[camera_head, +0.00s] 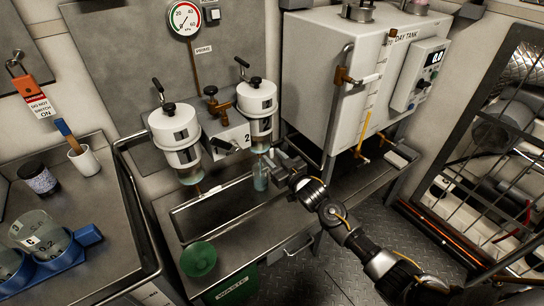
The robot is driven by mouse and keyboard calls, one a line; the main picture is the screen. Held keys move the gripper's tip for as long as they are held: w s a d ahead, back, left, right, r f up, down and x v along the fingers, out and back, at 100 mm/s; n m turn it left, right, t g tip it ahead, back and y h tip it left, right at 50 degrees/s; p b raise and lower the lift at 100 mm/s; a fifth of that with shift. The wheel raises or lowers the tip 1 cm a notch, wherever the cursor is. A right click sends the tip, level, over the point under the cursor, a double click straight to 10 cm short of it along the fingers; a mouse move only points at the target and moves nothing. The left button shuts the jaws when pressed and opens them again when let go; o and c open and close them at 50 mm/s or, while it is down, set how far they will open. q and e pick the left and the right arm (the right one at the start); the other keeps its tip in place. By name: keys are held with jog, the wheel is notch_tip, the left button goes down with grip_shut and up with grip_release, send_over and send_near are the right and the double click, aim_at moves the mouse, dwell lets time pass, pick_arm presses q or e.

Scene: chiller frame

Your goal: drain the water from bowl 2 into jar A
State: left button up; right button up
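Bowl 2 (261,146) is the clear lower part of the white filter housing marked 2, at the centre. A clear jar (261,178) with pale bluish contents is upright below it, over the drip tray; its letter is not readable, so I cannot tell if it is jar A. My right gripper (274,162) comes in from the right, with its fingers beside the jar's top and just under bowl 2. Its fingertips are small and dark, and I cannot tell whether they grip anything. The drain under bowl 2 is mostly hidden. My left gripper is out of view.
Filter 1 (175,134) hangs to the left, above the drip tray (185,222). A blue rack (88,236) with jars, one marked C (36,228), is at left. The day tank (318,60) stands at right.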

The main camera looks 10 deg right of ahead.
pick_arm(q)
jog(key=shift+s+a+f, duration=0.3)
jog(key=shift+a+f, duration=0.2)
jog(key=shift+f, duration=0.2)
pick_arm(e)
jog(key=v, duration=0.9)
jog(key=shift+s, duration=0.35)
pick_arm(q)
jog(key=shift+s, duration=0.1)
